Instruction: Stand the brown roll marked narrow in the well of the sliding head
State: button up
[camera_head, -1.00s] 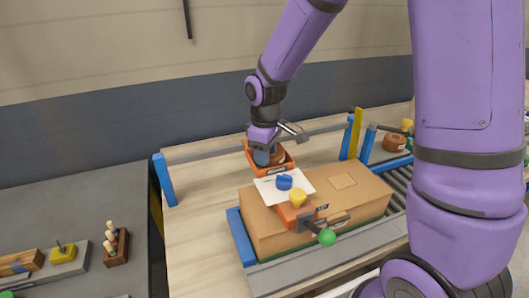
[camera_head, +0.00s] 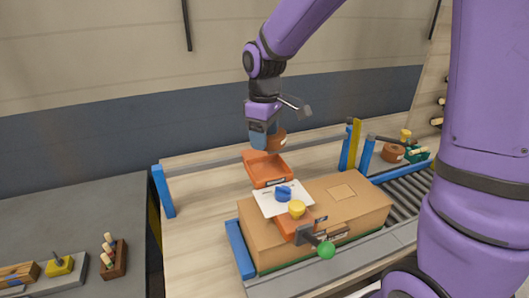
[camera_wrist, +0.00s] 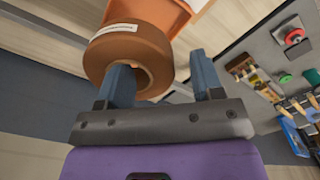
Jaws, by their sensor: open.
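A brown roll (camera_head: 277,140) with a white label, too small to read, is up at my gripper (camera_head: 262,139), above the orange tray (camera_head: 270,180). In the wrist view the roll (camera_wrist: 105,58) fills the upper left. My gripper (camera_wrist: 165,75) has its fingers spread; the left one overlaps the core opening and the right one is beyond the outer side, with a visible gap. Firm contact cannot be told. An orange unit (camera_head: 290,222) with a yellow knob (camera_head: 297,208) and green ball handle (camera_head: 326,250) is at the cardboard box; no well can be made out.
Blue posts (camera_head: 163,191) flank the bench. Another brown roll (camera_head: 393,153) sits back right. Bare bench (camera_head: 200,215) lies left.

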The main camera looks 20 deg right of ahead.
jog(key=shift+r, duration=1.55)
jog(key=s+d+r+m+t, duration=0.1)
jog(key=s+d+r+m, duration=0.2)
jog(key=s, duration=0.4)
jog(key=s+d+r+m+t, duration=0.2)
jog(key=s+r+m, duration=0.1)
jog(key=s, duration=0.5)
jog(key=s+d+r+m+t, duration=0.2)
jog(key=s+d+r+m, duration=0.1)
jog(key=s, duration=0.5)
jog(key=shift+d+r, duration=0.35)
jog(key=shift+r, duration=0.1)
jog(key=shift+s, duration=0.1)
